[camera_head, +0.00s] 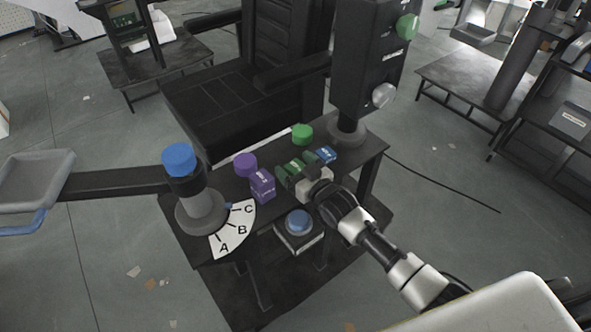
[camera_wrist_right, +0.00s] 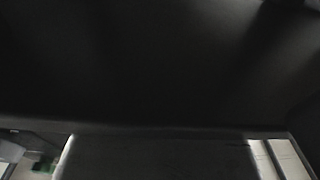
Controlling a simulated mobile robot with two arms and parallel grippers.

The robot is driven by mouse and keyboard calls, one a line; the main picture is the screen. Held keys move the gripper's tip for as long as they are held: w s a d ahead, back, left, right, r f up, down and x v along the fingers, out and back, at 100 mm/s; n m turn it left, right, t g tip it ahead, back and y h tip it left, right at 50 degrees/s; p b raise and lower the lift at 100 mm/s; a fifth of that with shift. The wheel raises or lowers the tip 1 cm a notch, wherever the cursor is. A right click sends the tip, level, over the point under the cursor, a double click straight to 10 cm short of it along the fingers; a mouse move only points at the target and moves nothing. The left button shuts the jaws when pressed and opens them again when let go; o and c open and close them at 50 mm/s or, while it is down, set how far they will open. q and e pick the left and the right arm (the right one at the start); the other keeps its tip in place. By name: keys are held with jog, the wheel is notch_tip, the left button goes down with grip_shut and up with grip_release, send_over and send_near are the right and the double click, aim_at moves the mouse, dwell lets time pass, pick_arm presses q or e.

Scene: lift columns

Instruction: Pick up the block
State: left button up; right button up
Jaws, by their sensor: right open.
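Several small labelled blocks stand on the black table (camera_head: 215,258) in the head view. A purple block (camera_head: 262,187) is at the left, a green block (camera_head: 291,169) is in the middle and a blue block (camera_head: 325,154) is at the right. My right gripper (camera_head: 304,182) reaches in from the lower right. It is open, close to the near side of the green block; I cannot tell whether they touch. In the right wrist view, two pale finger parts (camera_wrist_right: 165,157) lie far apart around a dark surface, and no block shows clearly. My left gripper is out of view.
A blue-topped lever post (camera_head: 198,205) with an A-B-C dial (camera_head: 236,232) stands at the left. A blue button box (camera_head: 299,232) is at the front. A purple knob (camera_head: 245,164) and green knob (camera_head: 302,134) stand behind. A black column (camera_head: 364,60) rises at the back right.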

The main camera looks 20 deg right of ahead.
grip_shut()
jog(key=shift+r, duration=0.2)
dwell(0.4)
jog(key=shift+r, duration=0.1)
